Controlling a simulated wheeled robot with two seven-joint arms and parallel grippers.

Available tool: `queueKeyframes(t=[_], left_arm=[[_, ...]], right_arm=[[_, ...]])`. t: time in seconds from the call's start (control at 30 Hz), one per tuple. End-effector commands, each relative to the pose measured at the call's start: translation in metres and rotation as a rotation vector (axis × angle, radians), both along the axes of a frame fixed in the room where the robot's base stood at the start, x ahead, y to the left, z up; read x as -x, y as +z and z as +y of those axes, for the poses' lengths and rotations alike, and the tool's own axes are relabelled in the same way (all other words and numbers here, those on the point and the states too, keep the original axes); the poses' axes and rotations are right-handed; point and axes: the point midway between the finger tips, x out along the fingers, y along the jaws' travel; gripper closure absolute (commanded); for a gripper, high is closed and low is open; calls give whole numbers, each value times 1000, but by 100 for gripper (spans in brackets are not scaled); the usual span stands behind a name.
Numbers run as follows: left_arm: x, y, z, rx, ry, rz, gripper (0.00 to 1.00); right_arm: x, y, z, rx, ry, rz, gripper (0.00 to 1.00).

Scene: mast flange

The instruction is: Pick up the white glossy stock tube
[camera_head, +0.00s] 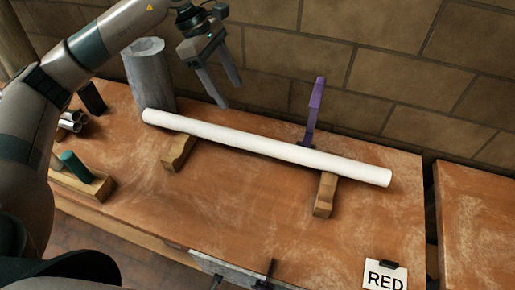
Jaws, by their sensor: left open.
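The white glossy stock tube (265,147) lies across two wooden rests, the left rest (178,151) and the right rest (325,194), on the workbench. It slants from upper left to lower right in the head view. My left gripper (231,95) is open and empty. Its two fingers point down, above and behind the left half of the tube, apart from it as far as I can tell. My right gripper is not in view.
A grey cylinder (149,75) stands near the tube's left end. A purple upright piece (315,108) stands just behind the tube. A green peg (75,167) sits in a wooden block at left. A RED card (385,275) is at the front right.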

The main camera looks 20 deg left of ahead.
Motion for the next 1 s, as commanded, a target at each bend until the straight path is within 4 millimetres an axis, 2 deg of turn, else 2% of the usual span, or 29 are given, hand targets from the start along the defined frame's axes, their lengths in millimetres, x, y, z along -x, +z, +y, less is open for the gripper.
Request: queueKeyframes(t=[0.03,0.1,0.53,0.67,0.77,0.87,1.0], left_arm=[[0,-10,0,0,0,0,41],[0,-13,0,0,0,-1,41],[0,-12,0,0,0,0,41],[0,-18,-2,-1,-1,2,41],[1,-26,-7,0,-1,3,41],[1,-39,-13,1,-2,4,41],[2,-62,-22,0,-1,5,41]], right_arm=[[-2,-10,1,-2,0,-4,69],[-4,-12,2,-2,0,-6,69],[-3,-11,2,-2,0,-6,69],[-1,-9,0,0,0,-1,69],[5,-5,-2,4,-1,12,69],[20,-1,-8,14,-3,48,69],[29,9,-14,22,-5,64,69]])
